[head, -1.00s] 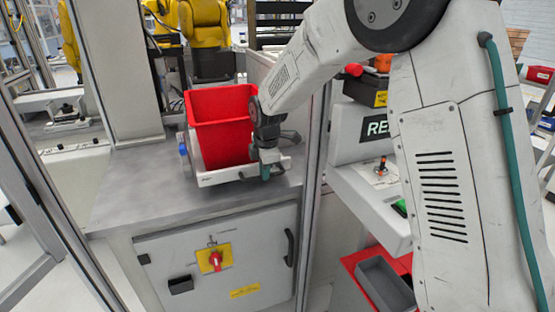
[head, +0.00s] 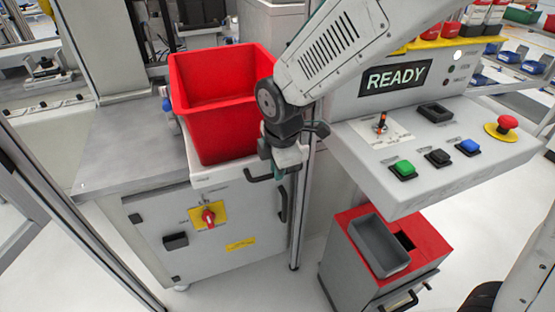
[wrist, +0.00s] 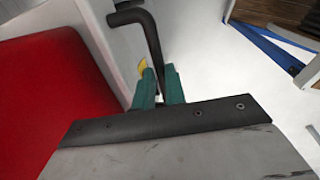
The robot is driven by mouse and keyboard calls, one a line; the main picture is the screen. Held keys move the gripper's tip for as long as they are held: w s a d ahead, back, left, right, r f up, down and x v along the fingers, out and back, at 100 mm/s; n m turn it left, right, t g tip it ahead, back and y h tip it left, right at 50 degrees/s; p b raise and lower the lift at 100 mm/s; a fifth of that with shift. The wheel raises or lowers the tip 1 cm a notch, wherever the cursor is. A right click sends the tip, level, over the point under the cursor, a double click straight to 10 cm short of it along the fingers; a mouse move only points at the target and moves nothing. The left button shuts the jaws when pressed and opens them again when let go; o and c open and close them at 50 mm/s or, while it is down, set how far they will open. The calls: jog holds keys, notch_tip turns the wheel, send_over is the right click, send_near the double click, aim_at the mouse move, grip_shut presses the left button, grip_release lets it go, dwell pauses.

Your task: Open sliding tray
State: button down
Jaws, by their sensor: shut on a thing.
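The white sliding tray (head: 215,179) carries a red bin (head: 215,125) and juts out past the front edge of the steel cabinet top in the head view. Its black bar handle (head: 255,178) is on the front face. My gripper (head: 277,170) is at the right end of this handle, partly hidden by my wrist. In the wrist view the teal fingers of my gripper (wrist: 160,92) are closed around the black handle (wrist: 150,35), with the red bin (wrist: 55,100) to the left.
A control panel (head: 435,150) with buttons and a READY display stands close on the right. Below it is a red-topped box (head: 425,240) with a grey bin (head: 378,246). A metal post (head: 299,215) stands beside the cabinet (head: 250,260). The floor in front is clear.

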dwell(0.3)
jog(key=c, duration=1.5)
grip_release()
jog(key=shift+o, duration=0.2)
notch_tip(320, 180, up, 8)
jog(key=s, duration=0.1)
jog(key=shift+s+d+f, duration=0.15)
jog(key=shift+s+d, duration=0.05)
